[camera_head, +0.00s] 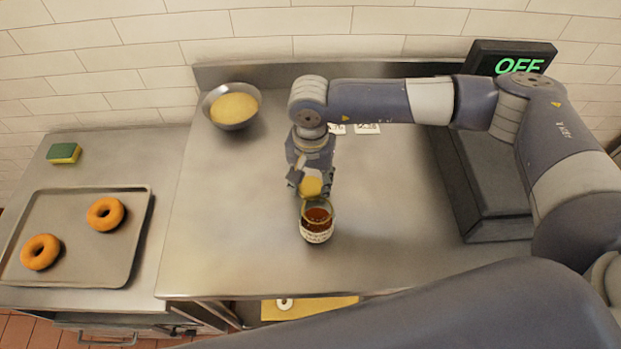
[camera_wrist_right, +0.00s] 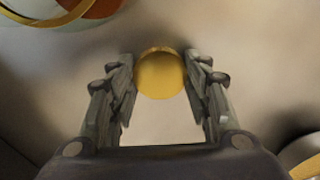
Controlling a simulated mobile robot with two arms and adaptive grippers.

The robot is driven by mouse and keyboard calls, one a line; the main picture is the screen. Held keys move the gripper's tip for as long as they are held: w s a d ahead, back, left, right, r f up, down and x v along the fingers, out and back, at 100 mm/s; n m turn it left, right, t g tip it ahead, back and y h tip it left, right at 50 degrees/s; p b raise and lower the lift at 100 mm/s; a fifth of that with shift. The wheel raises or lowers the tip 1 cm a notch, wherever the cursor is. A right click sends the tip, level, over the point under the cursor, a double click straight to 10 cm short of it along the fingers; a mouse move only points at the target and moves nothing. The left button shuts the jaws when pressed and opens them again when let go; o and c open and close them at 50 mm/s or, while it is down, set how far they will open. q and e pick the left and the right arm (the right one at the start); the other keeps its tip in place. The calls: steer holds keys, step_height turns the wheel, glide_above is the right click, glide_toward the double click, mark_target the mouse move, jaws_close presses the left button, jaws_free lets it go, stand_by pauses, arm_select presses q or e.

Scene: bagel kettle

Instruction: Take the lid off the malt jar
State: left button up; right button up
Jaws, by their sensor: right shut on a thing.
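The malt jar (camera_head: 317,229) stands upright on the steel counter, glass with a pale label and dark reddish-brown contents. Its mouth shows uncovered with a gold rim. Part of the jar also shows at the top left of the right wrist view (camera_wrist_right: 62,14). My right gripper (camera_head: 311,182) is just behind the jar in the head view, shut on the gold-yellow lid (camera_head: 311,187). The lid sits between the fingertips in the right wrist view (camera_wrist_right: 160,76), apart from the jar. My left gripper is not in view.
A metal bowl of yellow contents (camera_head: 232,106) stands at the back left. A tray (camera_head: 137,232) with two bagels and a sponge (camera_head: 64,153) lie on the left counter. A dark device reading OFF (camera_head: 513,58) is at right. The counter left of the jar is clear.

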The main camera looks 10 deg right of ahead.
steer(key=shift+f, duration=0.2)
steer(key=o, duration=1.2)
steer(key=shift+r, duration=0.1)
steer(key=shift+r, duration=0.1)
